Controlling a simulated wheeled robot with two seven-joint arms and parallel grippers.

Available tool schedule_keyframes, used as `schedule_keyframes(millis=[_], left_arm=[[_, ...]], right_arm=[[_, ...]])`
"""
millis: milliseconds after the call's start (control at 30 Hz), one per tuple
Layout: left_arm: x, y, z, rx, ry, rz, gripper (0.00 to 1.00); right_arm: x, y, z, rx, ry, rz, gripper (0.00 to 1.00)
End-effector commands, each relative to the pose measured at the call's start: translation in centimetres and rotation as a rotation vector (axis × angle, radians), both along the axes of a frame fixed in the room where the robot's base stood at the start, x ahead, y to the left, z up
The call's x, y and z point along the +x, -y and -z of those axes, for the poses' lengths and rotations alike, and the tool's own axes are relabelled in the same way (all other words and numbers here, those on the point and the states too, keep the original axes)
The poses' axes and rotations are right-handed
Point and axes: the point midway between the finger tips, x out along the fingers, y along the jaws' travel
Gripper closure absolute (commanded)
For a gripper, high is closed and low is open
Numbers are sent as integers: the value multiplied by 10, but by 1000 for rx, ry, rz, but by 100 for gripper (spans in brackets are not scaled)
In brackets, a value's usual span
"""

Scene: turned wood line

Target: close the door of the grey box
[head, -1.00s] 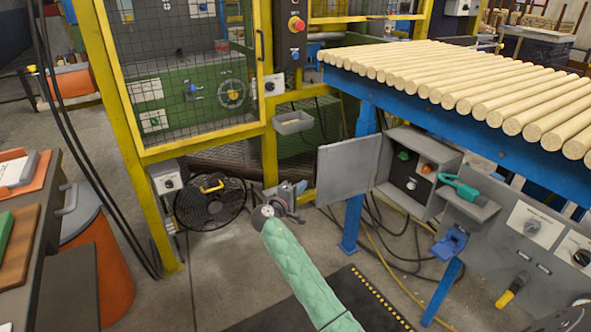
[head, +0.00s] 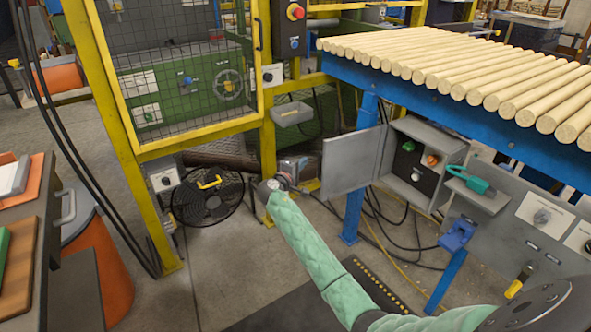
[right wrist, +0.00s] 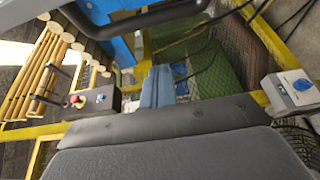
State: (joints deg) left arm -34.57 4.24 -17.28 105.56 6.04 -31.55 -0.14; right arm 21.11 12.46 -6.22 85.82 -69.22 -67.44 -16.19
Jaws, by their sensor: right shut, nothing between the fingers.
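The grey box (head: 402,188) is mounted below the roller table at the right of the head view. Its grey door (head: 350,163) stands wide open, swung out to the left from the box's left side. Inside are a dark panel with a green and an orange knob (head: 432,160). My right gripper (head: 289,187), at the end of the green-sleeved arm, is shut and empty, left of the door in the picture. I cannot tell its depth relative to the door. In the right wrist view a large grey surface fills the bottom; the door cannot be made out there. My left gripper is out of view.
A shelf with a green-handled tool (head: 478,187) juts out right of the box. A blue table leg (head: 356,200) stands behind the door. Cables hang below the box. A black fan (head: 207,196) and a yellow-framed cage (head: 130,140) stand left.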

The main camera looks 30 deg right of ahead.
Motion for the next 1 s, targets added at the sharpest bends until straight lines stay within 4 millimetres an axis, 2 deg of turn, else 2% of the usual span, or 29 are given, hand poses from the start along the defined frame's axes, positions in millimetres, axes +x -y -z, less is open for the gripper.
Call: schedule_keyframes(millis=[133, 500, 1000], left_arm=[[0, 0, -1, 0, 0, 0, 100], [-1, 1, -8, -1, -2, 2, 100], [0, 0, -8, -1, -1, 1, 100]], right_arm=[[9, 17, -2, -1, 0, 2, 100], [-26, 21, 0, 0, 0, 0, 100], [-31, 21, 0, 0, 0, 0, 100]])
